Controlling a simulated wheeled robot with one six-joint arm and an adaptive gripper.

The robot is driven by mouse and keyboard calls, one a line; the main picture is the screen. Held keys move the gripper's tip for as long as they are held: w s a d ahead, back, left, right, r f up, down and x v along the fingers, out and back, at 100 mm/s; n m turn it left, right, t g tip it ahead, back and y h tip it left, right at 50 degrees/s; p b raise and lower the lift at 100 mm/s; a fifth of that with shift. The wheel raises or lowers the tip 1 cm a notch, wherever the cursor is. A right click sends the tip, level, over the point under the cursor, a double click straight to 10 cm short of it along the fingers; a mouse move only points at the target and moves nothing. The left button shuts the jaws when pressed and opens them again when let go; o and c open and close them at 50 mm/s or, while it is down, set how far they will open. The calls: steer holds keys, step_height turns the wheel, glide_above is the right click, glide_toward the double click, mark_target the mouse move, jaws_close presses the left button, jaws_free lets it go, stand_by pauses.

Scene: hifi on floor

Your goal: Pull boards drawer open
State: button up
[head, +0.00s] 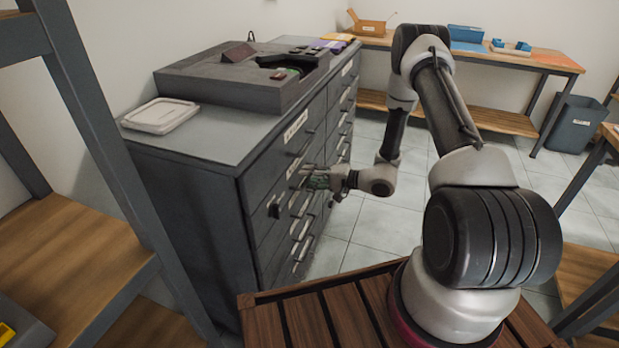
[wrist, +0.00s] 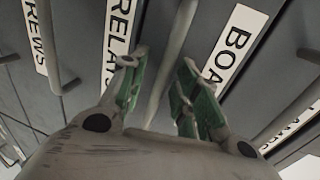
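The boards drawer, whose white label (wrist: 237,45) is partly hidden by my finger in the wrist view, is in the front of the dark grey cabinet (head: 205,190). A bar handle (wrist: 172,60) runs between the boards label and the relays label (wrist: 118,35). It appears to be the boards drawer's handle. My gripper (wrist: 165,85), with green finger pads, is open, with one finger on each side of this bar. Clear gaps show beside the bar; I cannot tell whether the fingers reach around it. In the head view my gripper (head: 318,178) is at the cabinet front. The drawers look shut.
Other bar handles (wrist: 52,45) lie close on both sides of my gripper. A grey tray (head: 250,85) and a pale lidded box (head: 160,115) sit on the cabinet top. Tiled floor (head: 345,235) is clear in front. A shelf rack (head: 75,240) stands at left.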

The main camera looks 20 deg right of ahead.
jaws_close()
steer(key=f+v, duration=0.3)
steer(key=v, duration=1.2)
steer(key=d+f+v, duration=0.1)
steer(key=f+v, duration=0.2)
steer(key=v, duration=1.3)
steer(key=shift+s+f, duration=0.2)
steer(key=shift+s, duration=0.15)
steer(key=shift+d, duration=0.1)
jaws_free()
